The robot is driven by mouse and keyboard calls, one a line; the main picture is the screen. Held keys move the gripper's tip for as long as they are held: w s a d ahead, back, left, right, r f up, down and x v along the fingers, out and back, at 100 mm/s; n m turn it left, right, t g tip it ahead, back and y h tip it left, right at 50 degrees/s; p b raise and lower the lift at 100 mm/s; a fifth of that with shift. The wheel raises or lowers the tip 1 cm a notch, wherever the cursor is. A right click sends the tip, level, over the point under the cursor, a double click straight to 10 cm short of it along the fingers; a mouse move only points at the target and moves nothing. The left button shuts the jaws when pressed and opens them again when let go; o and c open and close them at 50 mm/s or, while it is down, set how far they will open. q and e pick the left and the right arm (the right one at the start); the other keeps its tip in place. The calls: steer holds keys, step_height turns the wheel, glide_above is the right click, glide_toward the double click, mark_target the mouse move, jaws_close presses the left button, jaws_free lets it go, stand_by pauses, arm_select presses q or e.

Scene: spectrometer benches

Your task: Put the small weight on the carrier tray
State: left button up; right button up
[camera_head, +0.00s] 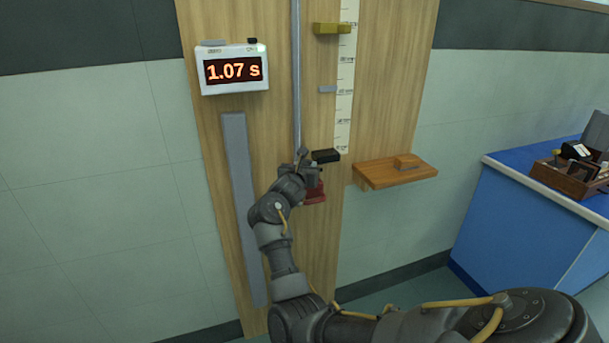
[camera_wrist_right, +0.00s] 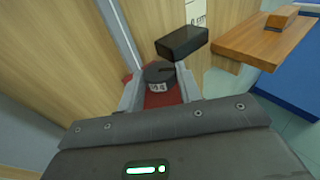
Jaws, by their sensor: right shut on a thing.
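The small weight (camera_wrist_right: 158,73) is a dark grey slotted disc with a white label, seen in the right wrist view between the fingers. My right gripper (camera_wrist_right: 159,88) is shut on it. In the head view this gripper (camera_head: 304,168) is in front of the wooden board, at the lower part of the metal rod; the weight is hard to make out there. A red part (camera_head: 315,194) shows just below and behind the gripper, and it also shows under the weight in the wrist view (camera_wrist_right: 165,98). I cannot tell whether the weight touches it, or whether it is the carrier tray. My left gripper is not in view.
A black block (camera_head: 326,155) sits right beside the gripper. A wooden shelf (camera_head: 385,178) with a small wooden block (camera_head: 407,161) juts out to the right. A timer (camera_head: 233,70) reads 1.07 s. A blue bench (camera_head: 530,220) with a filled wooden box stands at far right.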

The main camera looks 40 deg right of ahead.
steer(key=shift+w+f, duration=0.35)
steer(key=shift+f, duration=0.1)
step_height(320, 180, down, 2)
steer(key=shift+f+p, duration=0.1)
steer(key=shift+p, duration=0.75)
steer(key=shift+d+f, duration=0.1)
steer(key=shift+f, duration=0.2)
steer(key=shift+f+b, duration=0.4)
steer(key=shift+b, duration=0.2)
steer(key=o, duration=1)
steer(key=shift+s, duration=0.1)
